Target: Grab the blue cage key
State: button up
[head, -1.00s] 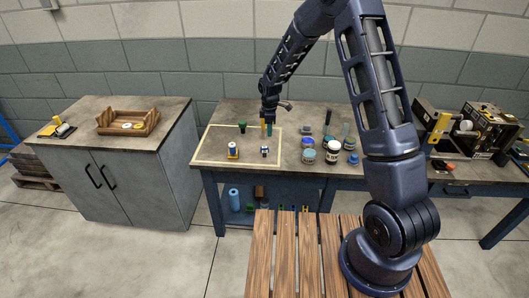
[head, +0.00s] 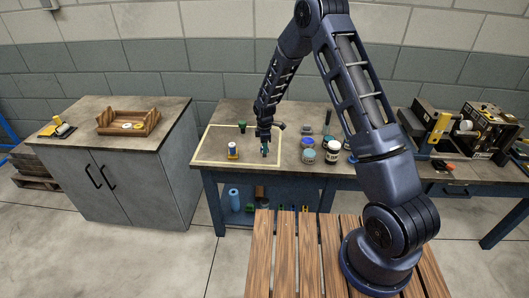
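My gripper (head: 265,150) is low over the taped area of the bench, at the small light-and-dark piece that stood there, and now mostly hides it. Only a teal finger shows clearly, so I cannot tell if the gripper is open or shut. A small upright piece with a white top, a blue part and a yellow base (head: 232,151) stands to the left of my gripper. A dark green piece (head: 242,126) stands behind it. The pieces are too small for me to tell which is the blue cage key.
The workbench (head: 210,163) has a pale tape outline around these pieces. Jars, including a white one with a dark lid (head: 332,153), stand to the right. A wooden tray (head: 128,122) lies on the grey cabinet (head: 130,185) at left. A black-and-yellow machine (head: 440,130) is at right.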

jog(key=shift+f, duration=1.95)
grip_shut()
jog(key=shift+r, duration=0.15)
